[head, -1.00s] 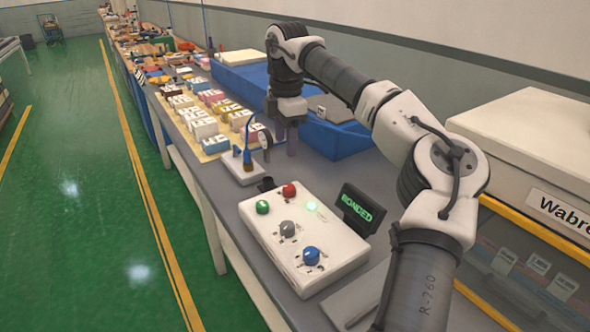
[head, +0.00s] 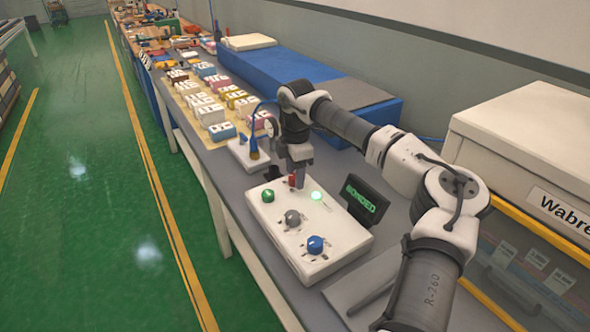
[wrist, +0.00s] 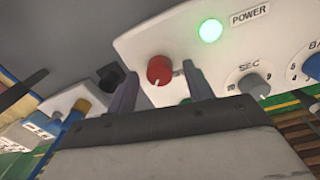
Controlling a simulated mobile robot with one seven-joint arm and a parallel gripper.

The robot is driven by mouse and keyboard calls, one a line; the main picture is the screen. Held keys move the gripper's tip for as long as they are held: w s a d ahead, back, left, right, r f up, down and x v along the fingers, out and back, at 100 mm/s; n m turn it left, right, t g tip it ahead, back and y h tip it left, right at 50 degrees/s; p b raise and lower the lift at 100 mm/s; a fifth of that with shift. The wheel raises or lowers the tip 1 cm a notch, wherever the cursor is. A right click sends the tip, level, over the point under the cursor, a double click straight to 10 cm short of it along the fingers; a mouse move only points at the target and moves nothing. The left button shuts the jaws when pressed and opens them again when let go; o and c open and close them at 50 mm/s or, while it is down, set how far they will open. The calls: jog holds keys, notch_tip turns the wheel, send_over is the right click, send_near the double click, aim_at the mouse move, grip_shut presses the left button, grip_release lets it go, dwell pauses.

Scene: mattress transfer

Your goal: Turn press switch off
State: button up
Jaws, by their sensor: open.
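The white control box (head: 335,252) lies on the grey bench with a red knob (head: 292,181), a green knob (head: 268,196), a grey knob (head: 293,217) and a blue knob (head: 315,244). A green lamp (head: 316,196) on it is lit; the wrist view shows this lamp (wrist: 210,30) beside the label POWER. My gripper (head: 297,181) points down at the red knob's corner, open. In the wrist view the red knob (wrist: 159,68) shows between the two fingertips (wrist: 163,82); whether they touch it I cannot tell. No press switch is labelled as such.
A small black sign (head: 364,203) reading BONDED stands right of the box. A blue case (head: 300,85) lies beyond. A white and yellow cabinet (head: 520,190) stands at the right.

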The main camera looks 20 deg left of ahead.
jog(key=shift+f, duration=0.2)
jog(key=shift+c, duration=0.2)
jog(key=c, duration=0.9)
